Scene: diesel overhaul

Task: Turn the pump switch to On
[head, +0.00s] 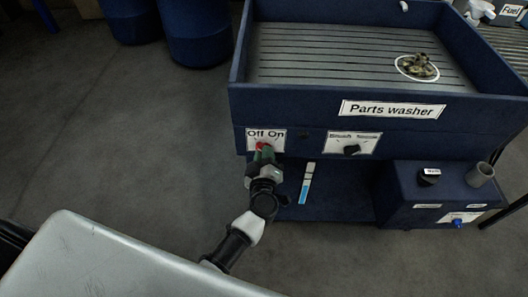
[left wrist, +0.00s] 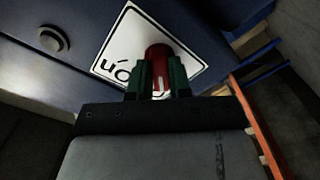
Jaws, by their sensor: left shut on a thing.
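The pump switch is a red knob (head: 260,146) on a white plate (head: 277,136) marked Off and On, on the front left of the parts washer (head: 350,128). My left gripper (head: 264,154) is at the knob, and its fingers hide part of it. In the left wrist view the red knob (left wrist: 158,57) sits between the two green fingers of the left gripper (left wrist: 158,80), which is shut on it. A white mark shows on the knob. I cannot tell exactly which word it points to. My right gripper is not in view.
A second knob, black (head: 351,149), sits right of the switch on the same front. Below it is a blue box (head: 405,200) with a cap and a pipe. Blue drums (head: 200,35) stand at the back left. The floor on the left is clear.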

